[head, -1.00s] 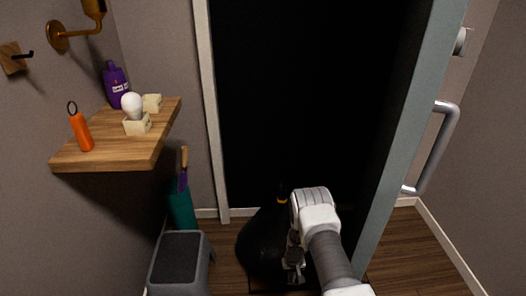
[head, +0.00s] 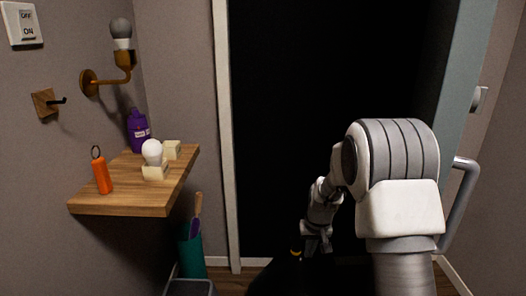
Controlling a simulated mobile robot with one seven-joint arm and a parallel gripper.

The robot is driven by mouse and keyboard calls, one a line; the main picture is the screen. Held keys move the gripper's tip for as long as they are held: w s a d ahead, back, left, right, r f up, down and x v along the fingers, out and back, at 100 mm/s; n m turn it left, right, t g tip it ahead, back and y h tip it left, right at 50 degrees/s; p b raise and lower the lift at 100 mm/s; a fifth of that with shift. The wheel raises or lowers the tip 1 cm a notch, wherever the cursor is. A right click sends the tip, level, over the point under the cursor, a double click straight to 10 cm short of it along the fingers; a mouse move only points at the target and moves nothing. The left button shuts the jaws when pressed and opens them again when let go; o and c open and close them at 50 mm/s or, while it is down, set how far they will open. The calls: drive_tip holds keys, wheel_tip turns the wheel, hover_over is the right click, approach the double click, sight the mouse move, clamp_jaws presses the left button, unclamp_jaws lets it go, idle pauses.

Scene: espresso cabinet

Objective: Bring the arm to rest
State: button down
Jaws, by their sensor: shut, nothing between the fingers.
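My arm (head: 404,190) rises at the right of the head view, bent at a thick white and grey joint. Its far end reaches down and left in front of the dark doorway. My gripper (head: 316,246) is small there, shut and empty, just above and right of a black bag (head: 285,276) with a yellow tie (head: 295,254). I cannot tell whether it touches the bag. The bag's lower part is out of view.
A wooden shelf (head: 120,209) on the left holds an orange bottle (head: 102,176), a purple bottle (head: 138,131) and a white bulb (head: 152,152) in a block. A wall lamp (head: 121,43) hangs above. A teal bin (head: 192,257) stands below. The open door (head: 468,70) with its handle (head: 459,208) is at right.

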drive_tip(key=s+r+t, duration=0.1)
drive_tip(key=s+r, duration=0.5)
drive_tip(key=r, duration=0.3)
drive_tip(key=s+r+t, duration=0.1)
drive_tip(key=s+r, duration=0.6)
drive_tip(key=r, duration=0.3)
drive_tip(key=s+r+t, duration=0.1)
drive_tip(key=s+r, duration=0.2)
drive_tip(key=s, duration=0.6)
drive_tip(key=s+r, duration=0.2)
drive_tip(key=s, duration=0.8)
wheel_tip(320, 180, up, 24)
drive_tip(key=p, duration=2.4)
drive_tip(key=shift+w+d, duration=0.25)
drive_tip(key=shift+r, duration=0.1)
